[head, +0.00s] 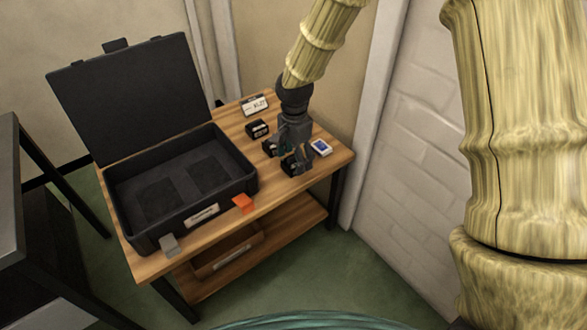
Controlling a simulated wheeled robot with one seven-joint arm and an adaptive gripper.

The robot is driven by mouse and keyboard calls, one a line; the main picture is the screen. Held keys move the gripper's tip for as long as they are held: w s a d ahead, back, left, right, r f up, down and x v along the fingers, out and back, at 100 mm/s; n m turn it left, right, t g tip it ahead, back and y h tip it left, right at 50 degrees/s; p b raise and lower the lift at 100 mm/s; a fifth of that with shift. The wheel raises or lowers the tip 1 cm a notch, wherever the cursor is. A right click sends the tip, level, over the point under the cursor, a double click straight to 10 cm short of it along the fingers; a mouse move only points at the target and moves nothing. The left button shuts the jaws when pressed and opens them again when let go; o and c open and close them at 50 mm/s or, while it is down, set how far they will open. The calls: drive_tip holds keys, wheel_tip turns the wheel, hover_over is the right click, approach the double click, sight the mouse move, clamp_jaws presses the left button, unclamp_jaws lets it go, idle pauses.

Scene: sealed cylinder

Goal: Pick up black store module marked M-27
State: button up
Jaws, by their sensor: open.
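A small black module (257,128) with a pale mark stands on the wooden table, behind and left of my gripper; its marking is too small to read. A white card (255,105) with dark lettering that seems to end in 27 stands behind it. My gripper (281,156) points down, open, low over the table to the right of the case. Dark shapes at its fingertips may be finger pads or another black module; I cannot tell which. A small green patch shows between the fingers. What lies directly under my gripper is mostly hidden.
An open black case (185,222) with recessed dark foam fills the table's left; its lid stands up behind. A blue-screened device (321,147) lies right of my gripper. A wall stands behind.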

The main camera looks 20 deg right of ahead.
wheel_tip(320, 180, down, 2)
drive_tip(key=c, duration=1.2)
drive_tip(key=shift+r, duration=0.1)
